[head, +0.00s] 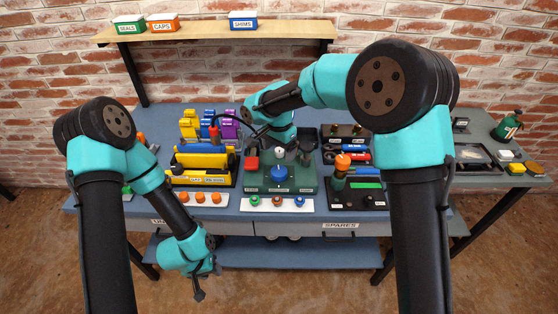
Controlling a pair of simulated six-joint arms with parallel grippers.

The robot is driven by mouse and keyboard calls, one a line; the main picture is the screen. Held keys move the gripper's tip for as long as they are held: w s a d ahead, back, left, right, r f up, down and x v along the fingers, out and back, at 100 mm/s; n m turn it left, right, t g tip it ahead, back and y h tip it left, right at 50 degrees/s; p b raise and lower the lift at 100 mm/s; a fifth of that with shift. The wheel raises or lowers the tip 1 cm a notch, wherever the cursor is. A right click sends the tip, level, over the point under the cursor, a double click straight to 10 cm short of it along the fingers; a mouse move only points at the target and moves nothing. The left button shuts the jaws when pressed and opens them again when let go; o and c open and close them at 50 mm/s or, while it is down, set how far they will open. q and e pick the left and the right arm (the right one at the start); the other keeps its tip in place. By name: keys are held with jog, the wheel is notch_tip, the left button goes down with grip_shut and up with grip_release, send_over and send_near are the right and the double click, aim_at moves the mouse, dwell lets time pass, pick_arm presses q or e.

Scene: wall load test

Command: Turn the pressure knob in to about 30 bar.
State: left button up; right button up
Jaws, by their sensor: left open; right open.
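A green test fixture (308,184) stands on the middle of the blue workbench. A blue knob (279,173) sits low on its front, probably the pressure knob. No pressure reading is legible. My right gripper (304,154) is at the fixture's upper right, behind and right of the blue knob, apart from it in the picture. It is open, and its fingers are small and dark here. My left gripper (200,293) is open and empty, hanging low in front of the bench, well away from the fixture.
Yellow parts (190,162) stand further left; an orange-topped post (342,163) stands right. Small coloured knobs (276,202) line the bench front. A shelf (215,33) with labelled boxes hangs above.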

notch_tip(320, 180, up, 8)
dwell(0.6)
